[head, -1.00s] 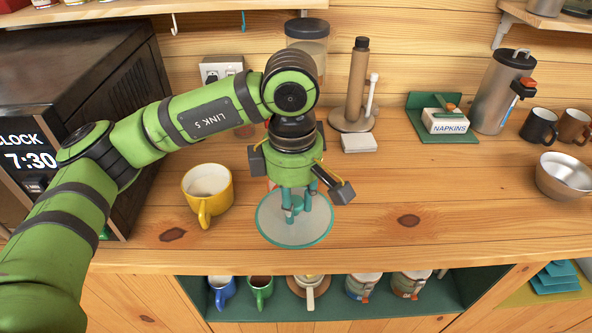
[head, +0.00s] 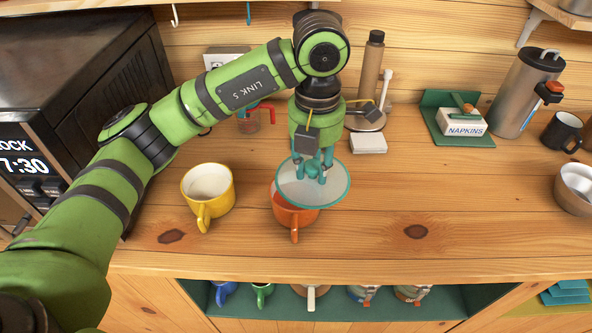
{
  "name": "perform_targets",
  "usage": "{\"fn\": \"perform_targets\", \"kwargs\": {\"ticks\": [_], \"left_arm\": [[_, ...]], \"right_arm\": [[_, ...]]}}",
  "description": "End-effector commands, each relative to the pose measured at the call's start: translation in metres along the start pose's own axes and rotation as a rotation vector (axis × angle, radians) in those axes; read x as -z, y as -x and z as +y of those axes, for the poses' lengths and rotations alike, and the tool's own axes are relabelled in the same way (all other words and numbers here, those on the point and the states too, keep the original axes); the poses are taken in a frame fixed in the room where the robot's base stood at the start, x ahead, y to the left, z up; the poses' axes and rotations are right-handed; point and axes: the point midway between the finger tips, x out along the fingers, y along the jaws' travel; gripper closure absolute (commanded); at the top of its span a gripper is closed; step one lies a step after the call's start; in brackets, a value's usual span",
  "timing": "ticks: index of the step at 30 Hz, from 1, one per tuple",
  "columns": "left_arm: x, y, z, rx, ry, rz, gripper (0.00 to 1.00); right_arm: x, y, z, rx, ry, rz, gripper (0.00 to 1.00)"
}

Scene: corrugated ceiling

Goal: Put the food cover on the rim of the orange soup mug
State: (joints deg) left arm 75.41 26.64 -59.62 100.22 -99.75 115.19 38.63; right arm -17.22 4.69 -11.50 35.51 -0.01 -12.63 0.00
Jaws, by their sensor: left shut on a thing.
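The food cover (head: 337,193) is a translucent round disc with a teal rim and a teal knob. My left gripper (head: 313,172) points down and is shut on the cover's knob. The orange soup mug (head: 291,218) stands on the counter below and a little left of the cover in the head view, with its handle toward the front. The cover hides much of the mug's opening, and its left part overlaps the mug. I cannot tell whether the cover touches the rim. My right gripper is not in view.
A yellow mug (head: 208,189) stands left of the orange mug. A measuring cup (head: 250,118), a white block (head: 368,143) and a napkin holder (head: 460,122) are behind. The wooden counter (head: 480,205) is clear to the right.

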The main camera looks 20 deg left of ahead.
Motion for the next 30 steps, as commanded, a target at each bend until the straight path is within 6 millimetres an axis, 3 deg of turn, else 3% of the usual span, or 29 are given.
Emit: {"fn": "perform_targets", "kwargs": {"ticks": [3, 9, 19, 30], "left_arm": [[0.0, -0.013, 0.025, 0.001, 0.004, 0.005, 1.0], [-0.003, -0.027, 0.047, 0.0, -0.001, 0.001, 1.0], [-0.003, -0.065, 0.048, 0.001, -0.002, 0.002, 1.0], [-0.003, -0.072, 0.048, -0.001, -0.002, -0.001, 1.0]], "right_arm": [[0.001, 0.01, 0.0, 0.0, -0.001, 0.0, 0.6], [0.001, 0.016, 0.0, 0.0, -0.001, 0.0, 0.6], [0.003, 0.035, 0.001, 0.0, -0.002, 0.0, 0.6], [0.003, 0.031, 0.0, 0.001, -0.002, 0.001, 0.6]]}}
